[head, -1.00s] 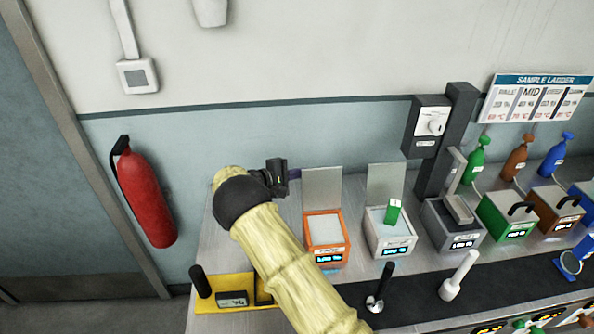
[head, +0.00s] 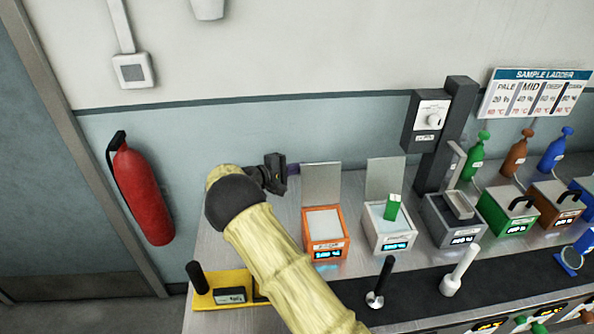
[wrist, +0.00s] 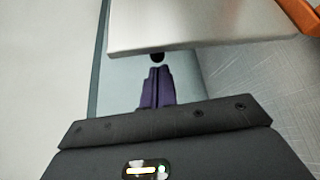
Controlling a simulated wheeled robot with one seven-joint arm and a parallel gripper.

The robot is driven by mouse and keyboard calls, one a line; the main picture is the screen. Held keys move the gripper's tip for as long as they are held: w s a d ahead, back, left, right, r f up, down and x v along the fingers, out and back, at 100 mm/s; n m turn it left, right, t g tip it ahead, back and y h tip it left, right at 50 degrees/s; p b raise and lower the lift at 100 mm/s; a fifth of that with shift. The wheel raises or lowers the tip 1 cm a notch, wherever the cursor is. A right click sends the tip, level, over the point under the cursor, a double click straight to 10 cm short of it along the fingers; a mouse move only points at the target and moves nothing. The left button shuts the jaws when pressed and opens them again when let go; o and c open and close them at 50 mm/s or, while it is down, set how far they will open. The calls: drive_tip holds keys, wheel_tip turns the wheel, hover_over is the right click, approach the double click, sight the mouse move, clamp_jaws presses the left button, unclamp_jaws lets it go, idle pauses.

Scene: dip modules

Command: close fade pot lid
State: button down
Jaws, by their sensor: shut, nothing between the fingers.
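The orange pot (head: 326,243) stands on the bench with its grey lid (head: 321,184) raised upright at the back. I take it for the fade pot, though its label is too small to read surely. It holds pale contents. In the wrist view, the purple fingers (wrist: 157,86) are together and empty, just beside the lid's edge (wrist: 200,25).
A white pot (head: 388,232) with a raised lid and a green packet (head: 392,206) stands to the right. Beyond are a grey unit (head: 453,221) and closed green (head: 507,211) and brown pots (head: 556,205). A yellow tray (head: 215,290) lies front left.

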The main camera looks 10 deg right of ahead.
drive_tip(key=shift+s+b, duration=0.15)
drive_tip(key=shift+b, duration=0.2)
drive_tip(key=m+t+h+b, duration=0.25)
drive_tip(key=m+b, duration=0.45)
drive_tip(key=b, duration=1.2)
approach(316, 170)
drive_tip(key=shift+h, duration=0.45)
drive_tip(key=x, duration=0.4)
drive_tip(key=shift+w+d+f, duration=0.1)
drive_tip(key=shift+w+f, duration=0.15)
drive_tip(key=s+f+m+g+h+b, duration=0.2)
drive_tip(key=s+m+h+b, duration=0.2)
drive_tip(key=b, duration=1.3)
drive_tip(key=shift+s+m+g, duration=0.35)
drive_tip(key=shift+s+m, duration=1.35)
drive_tip(key=shift+m, duration=1.2)
drive_tip(key=shift+r+h, duration=0.1)
drive_tip(key=shift+h, duration=0.2)
wheel_tip(316, 170, up, 10)
drive_tip(key=p, duration=0.3)
